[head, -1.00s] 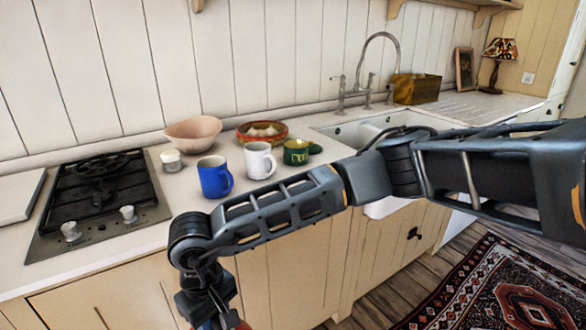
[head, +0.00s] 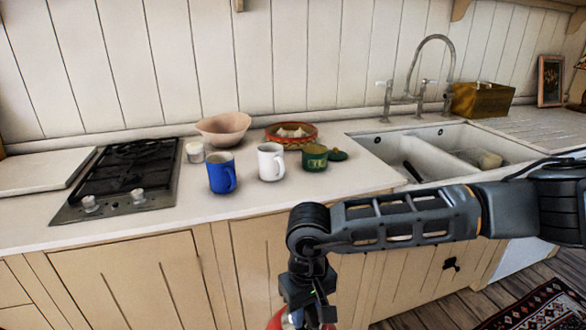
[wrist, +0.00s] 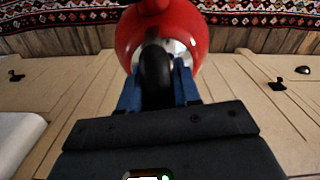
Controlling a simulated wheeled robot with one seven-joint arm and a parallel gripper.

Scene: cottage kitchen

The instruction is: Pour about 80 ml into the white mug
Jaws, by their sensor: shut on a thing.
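The white mug (head: 270,162) stands upright on the counter, between a blue mug (head: 221,173) and a green mug (head: 314,157). Its inside cannot be made out. My gripper (wrist: 157,88) is shut on the dark handle of a round red vessel (wrist: 128,38), which looks like a kettle, with a shiny silver patch on top. In the head view only a bit of the red vessel (head: 276,321) shows at the bottom edge, below my wrist. It is held in front of the cupboards, lower than the counter top and apart from the white mug. Its spout cannot be clearly told.
Behind the mugs are a pink bowl (head: 223,128), a small white pot (head: 195,152) and a red-rimmed dish (head: 291,133). A gas hob (head: 125,178) lies left, a sink (head: 400,148) right. The counter front edge (head: 180,222) lies between the vessel and the mugs.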

